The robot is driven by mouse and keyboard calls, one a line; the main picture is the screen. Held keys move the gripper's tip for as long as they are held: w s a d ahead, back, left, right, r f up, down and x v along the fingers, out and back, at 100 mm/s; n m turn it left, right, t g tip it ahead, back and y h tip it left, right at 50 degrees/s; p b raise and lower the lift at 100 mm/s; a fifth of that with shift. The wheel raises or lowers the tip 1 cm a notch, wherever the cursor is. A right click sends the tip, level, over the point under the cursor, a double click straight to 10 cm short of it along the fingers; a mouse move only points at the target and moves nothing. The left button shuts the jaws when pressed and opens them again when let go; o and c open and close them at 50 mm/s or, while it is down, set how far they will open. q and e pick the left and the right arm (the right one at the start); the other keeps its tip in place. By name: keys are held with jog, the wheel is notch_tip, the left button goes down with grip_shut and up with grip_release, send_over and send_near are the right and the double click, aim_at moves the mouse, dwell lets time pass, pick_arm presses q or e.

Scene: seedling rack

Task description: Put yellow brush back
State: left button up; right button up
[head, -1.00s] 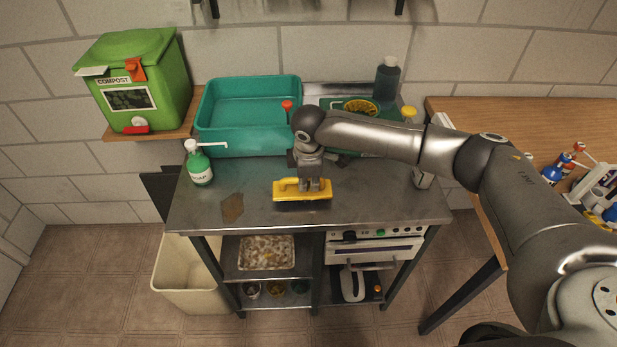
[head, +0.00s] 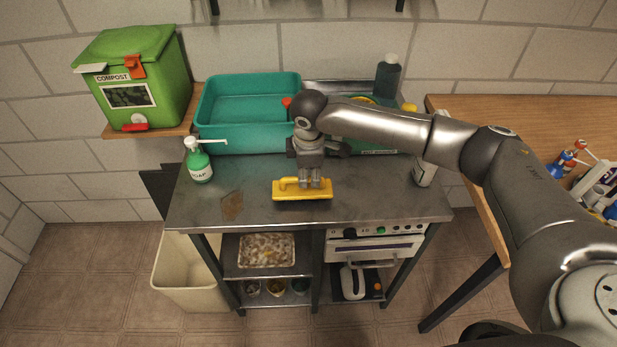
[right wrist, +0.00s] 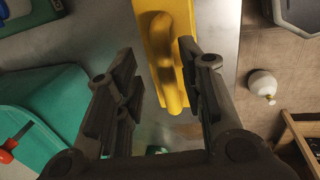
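The yellow brush (head: 290,194) lies on the steel table top near its front middle, its long side running left to right. It also shows in the right wrist view (right wrist: 160,35), where its handle reaches down between my fingers. My right gripper (head: 313,181) is above the brush, pointing down. In the right wrist view my right gripper (right wrist: 160,75) is open, with a clear gap to the left finger and the handle close to the right finger. My left gripper is not in view.
A teal basin (head: 245,142) stands at the back, with a green soap bottle (head: 199,165) at its left front. A brown stain (head: 232,205) marks the front left. The table's front middle is otherwise clear.

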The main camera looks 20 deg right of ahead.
aim_at(309, 193)
notch_tip(309, 193, up, 9)
jog(key=s+b, duration=0.1)
jog(key=shift+s+a, duration=0.3)
